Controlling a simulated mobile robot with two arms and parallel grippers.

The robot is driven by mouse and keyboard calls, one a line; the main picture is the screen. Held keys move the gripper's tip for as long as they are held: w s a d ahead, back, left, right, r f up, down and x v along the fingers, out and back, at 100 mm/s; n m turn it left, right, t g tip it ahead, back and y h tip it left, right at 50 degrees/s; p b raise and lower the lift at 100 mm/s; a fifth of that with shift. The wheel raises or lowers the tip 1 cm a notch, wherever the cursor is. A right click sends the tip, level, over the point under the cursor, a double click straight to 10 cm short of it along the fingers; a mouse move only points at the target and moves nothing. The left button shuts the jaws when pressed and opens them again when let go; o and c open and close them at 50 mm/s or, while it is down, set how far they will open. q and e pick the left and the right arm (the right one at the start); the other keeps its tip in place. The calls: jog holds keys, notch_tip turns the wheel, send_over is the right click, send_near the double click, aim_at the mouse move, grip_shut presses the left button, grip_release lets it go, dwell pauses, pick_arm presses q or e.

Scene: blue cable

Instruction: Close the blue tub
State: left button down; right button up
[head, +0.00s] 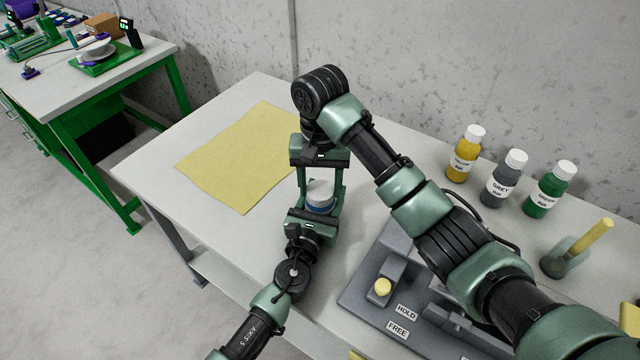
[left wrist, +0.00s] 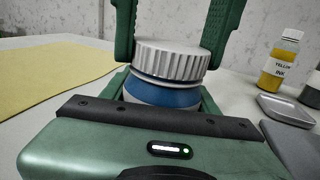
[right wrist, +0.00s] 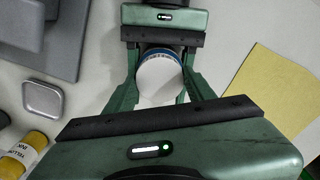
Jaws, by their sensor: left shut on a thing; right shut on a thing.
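The blue tub (head: 319,206) stands between my two grippers, with its white ribbed lid (head: 320,188) on top. In the left wrist view the lid (left wrist: 170,60) looks slightly tilted over the blue body (left wrist: 162,95); I cannot tell whether it is fully seated. My left gripper (head: 318,210) is shut on the tub's body from the near side. My right gripper (head: 321,184) is shut on the lid, its fingers on either side. The right wrist view shows the lid's round white top (right wrist: 160,82). The tub's lower part is hidden.
A yellow sheet (head: 235,155) lies on the table to the left. A grey fixture (head: 375,295) marked HOLD and FREE sits at right. Yellow (head: 463,160), grey (head: 503,185) and green (head: 549,195) ink bottles stand behind my right arm. A small grey tray (right wrist: 43,98) is nearby.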

jog(key=shift+w+m, duration=0.1)
jog(key=shift+m, duration=0.2)
jog(key=o, duration=1.5)
jog(key=shift+o, duration=0.2)
jog(key=shift+r, duration=0.1)
notch_tip(320, 180, up, 3)
jog(key=shift+r, duration=0.65)
jog(key=shift+c, duration=0.5)
